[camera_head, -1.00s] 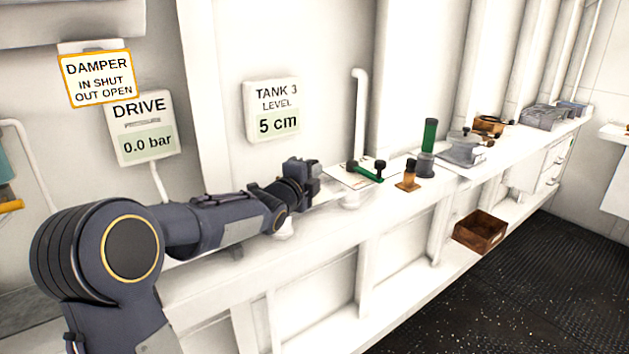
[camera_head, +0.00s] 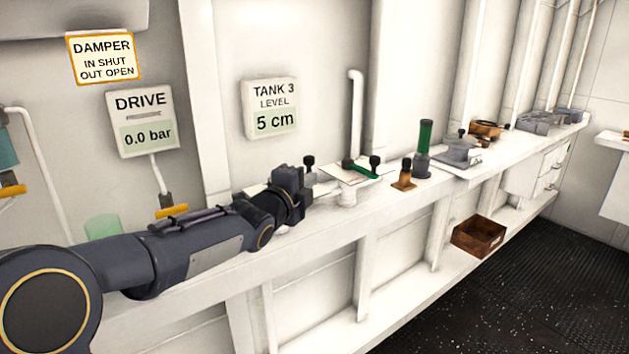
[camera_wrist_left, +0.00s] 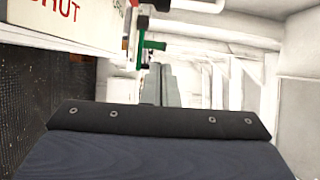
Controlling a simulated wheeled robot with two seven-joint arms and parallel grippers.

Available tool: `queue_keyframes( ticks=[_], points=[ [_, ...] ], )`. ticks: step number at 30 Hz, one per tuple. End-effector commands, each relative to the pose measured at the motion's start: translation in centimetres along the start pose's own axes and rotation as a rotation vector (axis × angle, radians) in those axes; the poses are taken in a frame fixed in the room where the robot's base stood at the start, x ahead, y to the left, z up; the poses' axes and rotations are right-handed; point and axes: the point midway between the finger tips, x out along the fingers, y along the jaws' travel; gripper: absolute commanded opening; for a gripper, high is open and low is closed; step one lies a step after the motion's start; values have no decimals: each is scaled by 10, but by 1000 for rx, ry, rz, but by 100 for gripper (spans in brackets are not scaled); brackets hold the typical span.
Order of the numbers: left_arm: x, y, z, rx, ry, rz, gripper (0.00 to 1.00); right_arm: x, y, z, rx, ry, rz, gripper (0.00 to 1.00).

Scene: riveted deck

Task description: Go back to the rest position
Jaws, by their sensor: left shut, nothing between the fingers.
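My left arm reaches in from the lower left of the head view, along the white bench. My left gripper (camera_head: 308,182) is at its far end, over the bench and left of a plate with a green-handled valve (camera_head: 362,169). It is shut and appears empty. In the left wrist view the dark gripper body fills the lower part, with the narrow fingers (camera_wrist_left: 160,85) beyond it and a green handle (camera_wrist_left: 152,45) further on. My right gripper is not in view.
The white bench (camera_head: 330,215) runs along the wall to the back right. On it stand a small brown block with a black knob (camera_head: 404,177) and a green cylinder (camera_head: 424,140). A brown open box (camera_head: 479,236) sits on the lower shelf. The dark floor (camera_head: 500,290) at right is clear.

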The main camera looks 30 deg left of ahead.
Motion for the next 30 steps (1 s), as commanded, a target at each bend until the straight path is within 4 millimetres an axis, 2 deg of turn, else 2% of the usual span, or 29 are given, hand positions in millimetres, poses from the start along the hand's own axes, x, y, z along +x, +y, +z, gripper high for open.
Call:
queue_keyframes(
  ticks=[3,6,16,19,20,23,27,30],
  points=[
    [-21,1,-3,1,1,-4,0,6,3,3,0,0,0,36],
    [-33,0,-5,0,1,-2,0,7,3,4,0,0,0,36],
    [-43,1,-7,-15,-1,7,0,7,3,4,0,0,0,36],
    [-58,11,-9,-145,-24,69,0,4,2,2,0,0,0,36],
    [-66,16,-10,-218,-38,103,0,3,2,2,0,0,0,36],
    [-108,52,-24,-561,-111,275,0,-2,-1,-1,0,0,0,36],
    [-183,113,-60,-1059,-267,554,0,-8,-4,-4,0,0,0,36],
    [-234,148,-88,-1329,-395,732,0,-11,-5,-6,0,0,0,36]
  ],
)
